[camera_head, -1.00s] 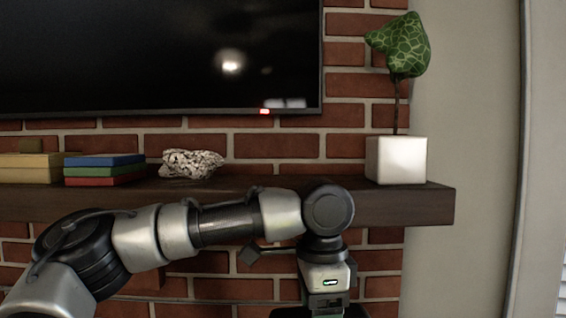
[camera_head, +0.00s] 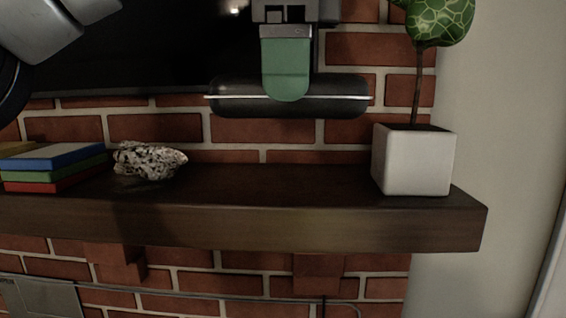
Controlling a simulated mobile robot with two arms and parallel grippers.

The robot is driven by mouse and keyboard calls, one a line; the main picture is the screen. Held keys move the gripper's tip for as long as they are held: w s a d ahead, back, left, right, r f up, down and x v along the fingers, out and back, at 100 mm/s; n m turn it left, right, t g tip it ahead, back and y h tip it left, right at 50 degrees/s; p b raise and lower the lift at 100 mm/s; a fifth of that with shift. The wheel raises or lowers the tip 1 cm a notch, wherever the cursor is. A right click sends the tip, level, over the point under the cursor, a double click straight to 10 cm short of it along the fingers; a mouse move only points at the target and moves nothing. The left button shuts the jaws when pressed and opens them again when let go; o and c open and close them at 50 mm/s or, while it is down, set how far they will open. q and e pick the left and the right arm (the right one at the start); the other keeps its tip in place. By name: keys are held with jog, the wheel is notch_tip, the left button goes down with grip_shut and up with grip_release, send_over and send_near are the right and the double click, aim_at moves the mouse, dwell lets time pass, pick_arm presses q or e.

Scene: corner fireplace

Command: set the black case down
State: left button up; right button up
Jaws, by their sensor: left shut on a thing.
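The black case (camera_head: 335,96) is a rounded, dark, flat-lying shape with a light seam along its side. My left gripper (camera_head: 287,85) comes down from the top of the view, and its green finger is shut on the case. The case is held level above the dark wooden mantel shelf (camera_head: 300,222), with brick wall showing between them. The far finger is hidden behind the near one and the case. My right gripper is not in view.
A white rock-like ornament (camera_head: 148,160) and a stack of coloured books (camera_head: 50,165) sit on the shelf's left part. A potted plant in a white pot (camera_head: 412,162) stands near the right end. The shelf between ornament and pot is clear. A dark screen (camera_head: 130,50) hangs behind.

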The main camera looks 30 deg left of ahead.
aim_at(281, 185)
pick_arm(q)
jog(key=w+a+f, duration=0.1)
jog(key=w+f, duration=0.1)
jog(key=w+a+f, duration=0.2)
jog(key=w, duration=0.1)
jog(key=w+a+f, duration=0.2)
jog(key=shift+w+a, duration=0.1)
jog(key=shift+w, duration=0.25)
jog(key=shift+w+a+f, duration=0.15)
jog(key=shift+w+f, duration=0.2)
jog(key=shift+w, duration=0.3)
jog(key=shift+f, duration=0.3)
jog(key=f, duration=0.2)
jog(key=shift+s+f, duration=0.35)
jog(key=shift+s, duration=0.05)
jog(key=shift+w+a+f, duration=0.1)
jog(key=shift+w+f, duration=0.15)
jog(key=shift+f, duration=0.05)
jog(key=shift+s, duration=0.15)
jog(key=o, duration=0.8)
jog(key=shift+d, duration=0.2)
jog(key=shift+c, duration=0.2)
jog(key=shift+o, duration=0.9)
jog(key=shift+f, duration=0.1)
jog(key=shift+a, duration=0.1)
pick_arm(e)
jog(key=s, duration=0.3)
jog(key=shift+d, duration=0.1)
